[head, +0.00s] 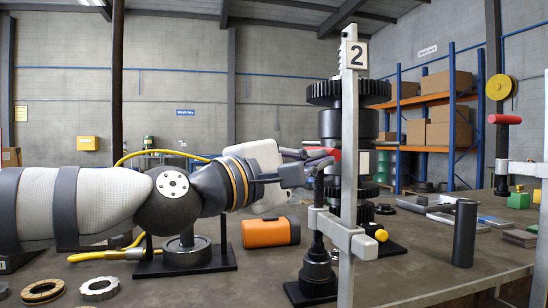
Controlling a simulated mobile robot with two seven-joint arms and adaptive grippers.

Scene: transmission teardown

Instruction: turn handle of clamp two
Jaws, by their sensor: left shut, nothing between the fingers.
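Clamp two has a tall pale upright bar (348,130) with a white plate marked "2" (356,55) near its top. Its sliding arm (345,236) sits low on the bar, with a dark spindle at its left end. A red handle (336,156) shows just left of the bar, partly hidden by my gripper and the bar. My left gripper (316,163) is shut and empty, reaching in from the left right at the handle and spindle top. I cannot tell whether it touches them. My right gripper is not in view.
A gear stack (334,125) stands behind the bar. A dark cylinder (465,233) stands on the table to the right. Another clamp with a red handle (506,119) is at the right edge. Rings (99,288) lie front left.

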